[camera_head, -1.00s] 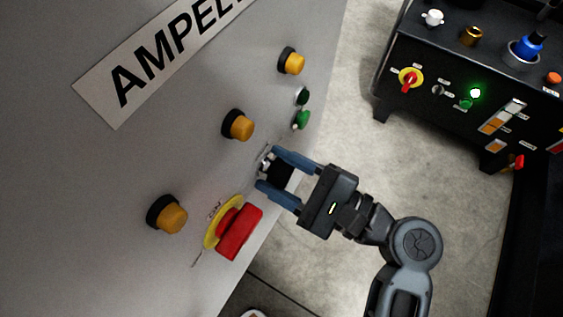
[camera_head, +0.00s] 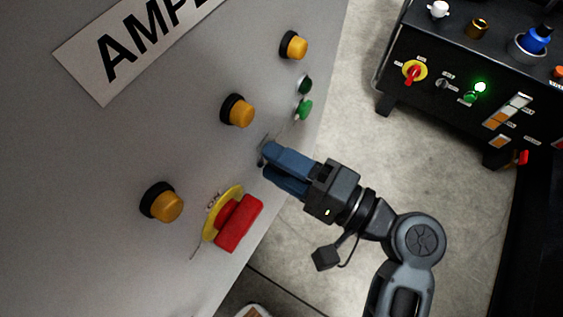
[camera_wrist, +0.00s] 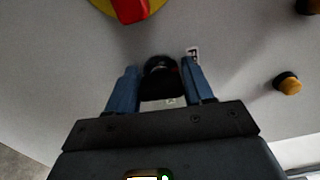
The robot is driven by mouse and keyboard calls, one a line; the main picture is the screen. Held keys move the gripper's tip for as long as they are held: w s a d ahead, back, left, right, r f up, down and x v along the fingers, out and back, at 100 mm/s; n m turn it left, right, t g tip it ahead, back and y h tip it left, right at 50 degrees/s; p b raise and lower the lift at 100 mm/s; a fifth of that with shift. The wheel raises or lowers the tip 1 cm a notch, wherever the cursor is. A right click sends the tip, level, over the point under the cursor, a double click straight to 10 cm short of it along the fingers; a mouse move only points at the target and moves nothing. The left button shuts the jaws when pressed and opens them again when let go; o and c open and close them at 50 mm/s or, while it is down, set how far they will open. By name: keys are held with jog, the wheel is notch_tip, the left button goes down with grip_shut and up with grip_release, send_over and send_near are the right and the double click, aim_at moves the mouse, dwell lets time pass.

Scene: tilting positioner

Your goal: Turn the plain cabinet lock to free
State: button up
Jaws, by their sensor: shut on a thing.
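The plain cabinet lock (camera_wrist: 160,66) is a small dark round piece on the grey cabinet face. In the wrist view it sits between the two blue fingers of my gripper (camera_wrist: 158,82), which is shut on it. In the head view my gripper (camera_head: 268,165) reaches the panel from the right, one finger partly covering the other. The lock is mostly hidden there behind the fingertips, so its pointing direction cannot be told. A small label (camera_wrist: 193,53) is beside the right finger in the wrist view.
A red rotary switch (camera_head: 238,222) on a yellow disc is below left of my gripper. Orange buttons (camera_head: 238,111) and a green button (camera_head: 304,108) stick out nearby. A black console (camera_head: 455,125) stands at the right. Open floor lies between.

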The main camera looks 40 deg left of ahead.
jog(key=shift+f+n, duration=0.15)
jog(key=shift+n, duration=0.55)
jog(key=o, duration=1)
jog(key=shift+c, duration=0.2)
jog(key=p+v, duration=0.1)
jog(key=v, duration=0.6)
jog(key=shift+d, duration=0.4)
jog(key=shift+w, duration=0.1)
